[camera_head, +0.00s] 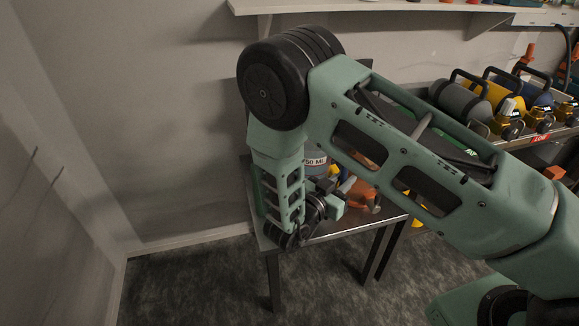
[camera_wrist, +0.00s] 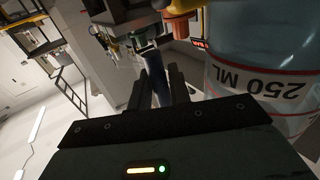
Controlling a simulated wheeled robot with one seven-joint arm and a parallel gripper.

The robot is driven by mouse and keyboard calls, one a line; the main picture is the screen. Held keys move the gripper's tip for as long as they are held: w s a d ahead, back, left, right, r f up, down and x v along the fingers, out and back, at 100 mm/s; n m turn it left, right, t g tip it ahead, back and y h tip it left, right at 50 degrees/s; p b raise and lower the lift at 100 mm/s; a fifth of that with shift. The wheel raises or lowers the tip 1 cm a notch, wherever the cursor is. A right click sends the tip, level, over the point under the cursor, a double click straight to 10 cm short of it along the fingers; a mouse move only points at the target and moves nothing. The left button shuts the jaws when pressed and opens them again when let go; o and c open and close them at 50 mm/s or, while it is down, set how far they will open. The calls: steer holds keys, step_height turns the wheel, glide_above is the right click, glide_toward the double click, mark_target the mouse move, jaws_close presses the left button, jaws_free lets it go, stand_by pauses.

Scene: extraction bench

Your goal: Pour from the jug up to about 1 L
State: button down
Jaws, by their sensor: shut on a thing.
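A clear, bluish vessel (camera_wrist: 262,48) with red marks and a "250 ML" label fills the right of the wrist view, close beside my gripper. In the head view, a vessel (camera_head: 314,171) with a label ending in "50 ML" stands on the bench, partly behind my arm. My gripper (camera_wrist: 160,74) is shut on a narrow blue-grey part (camera_wrist: 154,62), which I take for the jug's handle. The rest of the jug is hard to make out. In the head view my gripper (camera_head: 334,206) is low over the bench and largely hidden.
The metal bench (camera_head: 340,228) has a narrow clear strip at its front edge. An orange object (camera_head: 360,192) is close to my gripper. Several handled canisters, including a grey one (camera_head: 459,101), stand on a rack at right. A wall shelf (camera_head: 360,6) runs above.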

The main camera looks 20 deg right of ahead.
steer(key=shift+y, duration=0.3)
steer(key=r+p, duration=0.1)
steer(key=w+a+r+p, duration=0.1)
steer(key=r+p, duration=0.1)
steer(key=shift+w+a+r, duration=0.25)
steer(key=shift+a+r, duration=0.05)
steer(key=shift+a, duration=0.05)
steer(key=shift+d, duration=0.15)
stand_by(0.3)
